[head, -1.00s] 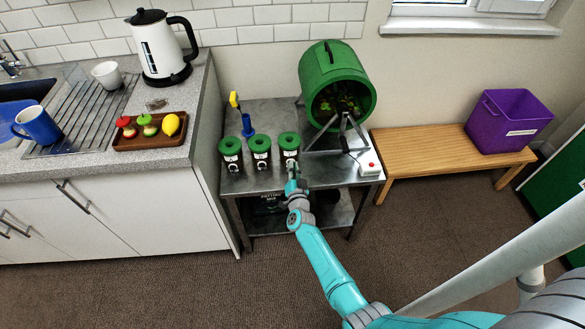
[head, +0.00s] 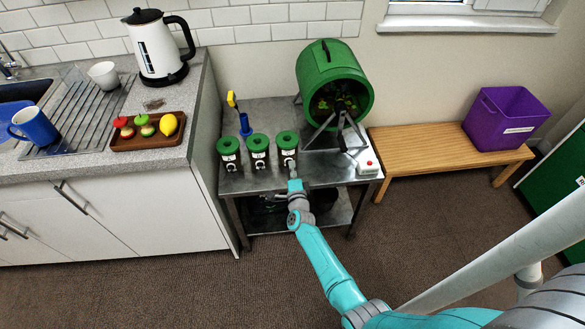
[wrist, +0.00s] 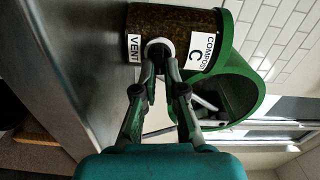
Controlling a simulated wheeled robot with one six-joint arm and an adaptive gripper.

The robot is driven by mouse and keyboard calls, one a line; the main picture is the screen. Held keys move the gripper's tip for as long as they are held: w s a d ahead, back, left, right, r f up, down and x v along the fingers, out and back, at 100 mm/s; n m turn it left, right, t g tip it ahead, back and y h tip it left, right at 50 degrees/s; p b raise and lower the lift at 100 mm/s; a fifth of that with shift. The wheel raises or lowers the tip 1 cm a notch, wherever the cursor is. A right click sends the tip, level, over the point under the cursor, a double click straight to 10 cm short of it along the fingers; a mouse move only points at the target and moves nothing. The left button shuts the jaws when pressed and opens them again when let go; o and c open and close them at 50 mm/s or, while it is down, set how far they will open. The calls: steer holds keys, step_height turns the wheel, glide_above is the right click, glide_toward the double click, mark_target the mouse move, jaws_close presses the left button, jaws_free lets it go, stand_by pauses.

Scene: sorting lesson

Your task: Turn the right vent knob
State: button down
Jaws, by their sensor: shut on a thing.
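Three dark jars with green lids stand in a row on the metal table. The right jar (head: 287,143) has my gripper (head: 292,173) at its front. In the wrist view this jar (wrist: 165,22) shows sideways, with a VENT label and a COMPOST C label. Its round, pale-rimmed vent knob (wrist: 158,44) is between the tips of my gripper (wrist: 160,66), which is shut on it. The fingertips partly hide the knob. The middle jar (head: 259,149) and left jar (head: 229,152) have small knobs low on their fronts.
A green drum (head: 335,72) on a metal stand is just right of the jars. A white box with a red button (head: 367,167) sits at the table's right edge. A blue and yellow tool (head: 245,125) stands behind the jars. The counter edge is close on the left.

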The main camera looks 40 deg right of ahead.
steer(key=shift+d+m, duration=0.1)
steer(key=shift+m, duration=0.5)
steer(key=shift+f, duration=0.1)
steer(key=c, duration=1.3)
jaws_free()
steer(key=shift+o, duration=0.2)
steer(key=v, duration=1.2)
steer(key=shift+s, duration=0.1)
